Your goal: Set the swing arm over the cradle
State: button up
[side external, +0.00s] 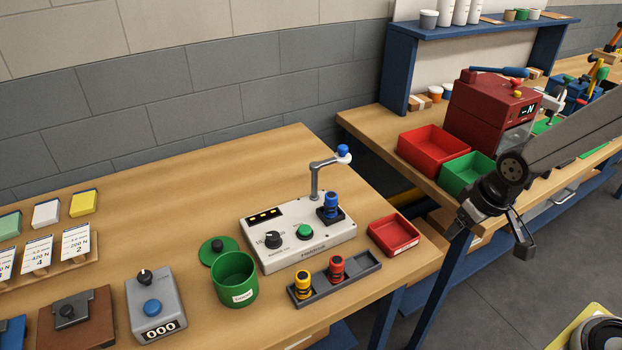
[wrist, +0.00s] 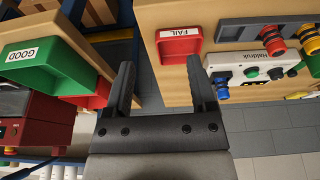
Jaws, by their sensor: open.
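The swing arm (side external: 316,178) is a grey bent post at the back of a pale control box (side external: 290,238). It reaches right along the box's back edge, and its tip carries a blue knob (side external: 343,150). The cradle (side external: 331,216) is a dark square seat at the box's right end with a blue round piece (side external: 331,203) on it. The arm's tip appears behind the cradle, not above it. In the wrist view the box (wrist: 252,68) is at upper right. My gripper (side external: 493,234) is open and empty, well right of the box; its fingers show in the wrist view (wrist: 160,68).
A red FAIL tray (side external: 394,236) sits right of the box. A dark rack (side external: 335,284) with yellow and red pieces lies in front; a green cup (side external: 234,280) stands left. Red (side external: 432,146) and green (side external: 466,174) bins are on the other bench, across a gap.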

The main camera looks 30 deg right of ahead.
jog(key=w+n+t, duration=0.2)
jog(key=w+t, duration=0.4)
jog(key=w, duration=0.9)
jog(key=n+t+y, duration=0.3)
jog(key=t+y, duration=0.4)
jog(key=y, duration=0.1)
send_near(347, 151)
jog(key=shift+x, duration=1.7)
jog(key=shift+w+d, duration=0.15)
jog(key=shift+d, duration=0.05)
jog(key=shift+w+a, duration=0.1)
jog(key=shift+w, duration=0.05)
jog(key=shift+x, duration=3.7)
jog(key=shift+a, duration=0.15)
grip_shut()
